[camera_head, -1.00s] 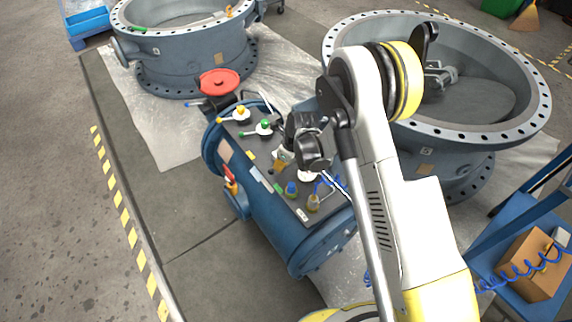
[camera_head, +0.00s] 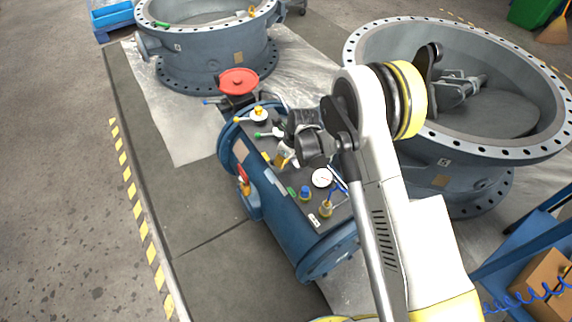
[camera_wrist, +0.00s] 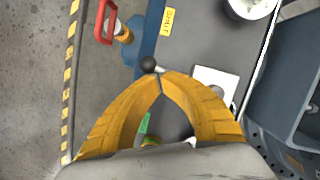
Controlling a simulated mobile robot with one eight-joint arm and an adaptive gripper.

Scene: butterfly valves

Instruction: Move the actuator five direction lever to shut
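The lever is a thin pale rod with a black ball knob (camera_wrist: 148,64) in the wrist view. Its other end runs toward a white plate (camera_wrist: 230,80) on the dark panel, partly hidden by my fingers. A yellow label reading SHUT (camera_wrist: 168,21) is on the panel beyond the knob. My gripper (camera_wrist: 160,75) has its yellow fingertips together right beside the knob and over the rod. I cannot tell whether they touch or pinch it. In the head view my gripper (camera_head: 283,157) is low over the blue cylindrical actuator (camera_head: 290,235); the lever is hidden there.
A red-handled valve (camera_wrist: 105,22) sticks out at the actuator's side. A white gauge (camera_head: 322,178), a blue knob (camera_head: 305,193), a yellow-knobbed lever (camera_head: 258,116) and a green-knobbed lever (camera_head: 266,134) are on the panel. A large flanged valve (camera_head: 450,165) stands at right. The floor at left is clear.

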